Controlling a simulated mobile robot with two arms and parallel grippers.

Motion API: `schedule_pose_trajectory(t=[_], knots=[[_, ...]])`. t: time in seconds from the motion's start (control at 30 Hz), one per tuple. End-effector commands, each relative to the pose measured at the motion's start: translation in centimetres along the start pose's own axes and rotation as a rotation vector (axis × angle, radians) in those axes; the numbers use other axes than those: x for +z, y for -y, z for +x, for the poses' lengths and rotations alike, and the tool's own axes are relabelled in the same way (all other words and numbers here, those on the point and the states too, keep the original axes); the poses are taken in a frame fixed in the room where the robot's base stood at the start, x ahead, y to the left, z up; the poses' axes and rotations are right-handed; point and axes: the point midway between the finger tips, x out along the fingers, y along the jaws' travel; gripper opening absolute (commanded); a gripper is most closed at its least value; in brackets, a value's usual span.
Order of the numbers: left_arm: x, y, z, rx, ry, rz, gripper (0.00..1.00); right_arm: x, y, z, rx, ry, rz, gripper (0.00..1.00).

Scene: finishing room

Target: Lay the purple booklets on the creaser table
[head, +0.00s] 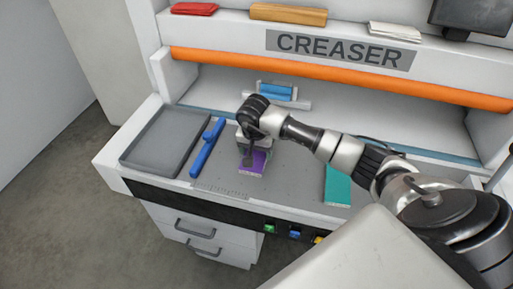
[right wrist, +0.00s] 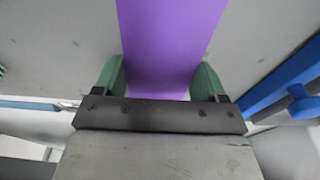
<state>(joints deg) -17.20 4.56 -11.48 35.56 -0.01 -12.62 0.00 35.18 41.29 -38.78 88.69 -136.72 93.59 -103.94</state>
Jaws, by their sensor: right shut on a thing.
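A purple booklet (head: 252,169) is at the middle of the grey creaser table (head: 226,176), under my right gripper (head: 250,154). In the right wrist view the purple booklet (right wrist: 170,45) lies between the two green fingers of my right gripper (right wrist: 165,80), which are shut on its sides. The booklet is at or just above the table surface; I cannot tell if it touches. My left gripper is in neither view.
A grey tray (head: 163,139) and a blue tool (head: 207,147) lie left of the booklet. A teal booklet (head: 338,186) lies to the right, partly under my arm. An orange bar (head: 337,79) runs across the machine above the table. Grey surface around the booklet is free.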

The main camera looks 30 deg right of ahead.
Motion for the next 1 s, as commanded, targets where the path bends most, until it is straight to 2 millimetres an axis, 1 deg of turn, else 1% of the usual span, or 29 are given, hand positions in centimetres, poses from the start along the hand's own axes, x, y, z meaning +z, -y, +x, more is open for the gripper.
schedule_pose_trajectory(t=[0.2,0.23,0.37,0.4,0.63,0.73,0.77,0.87,1.0], knots=[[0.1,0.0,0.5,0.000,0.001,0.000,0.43,0.1,0.0,0.4,0.000,0.000,-0.001,0.45],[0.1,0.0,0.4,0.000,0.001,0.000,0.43,0.1,0.0,0.3,0.000,0.000,-0.001,0.75],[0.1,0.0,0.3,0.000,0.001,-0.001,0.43,0.1,0.0,0.2,0.000,0.001,-0.001,0.95],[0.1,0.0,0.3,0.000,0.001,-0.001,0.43,0.1,0.0,0.2,0.000,0.001,-0.001,0.97],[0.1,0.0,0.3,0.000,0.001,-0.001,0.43,0.1,0.0,0.2,0.000,0.001,-0.001,0.97],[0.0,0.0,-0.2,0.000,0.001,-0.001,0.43,0.0,0.0,-0.3,0.000,0.001,0.000,0.97],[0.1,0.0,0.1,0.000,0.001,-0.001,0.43,0.0,0.0,-0.4,-0.001,-0.001,0.000,0.97],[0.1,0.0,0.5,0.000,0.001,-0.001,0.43,-0.1,0.1,-1.9,-0.004,-0.003,-0.002,0.97],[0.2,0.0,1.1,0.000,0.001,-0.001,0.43,-0.1,0.1,-4.9,-0.005,-0.005,-0.001,0.97]])
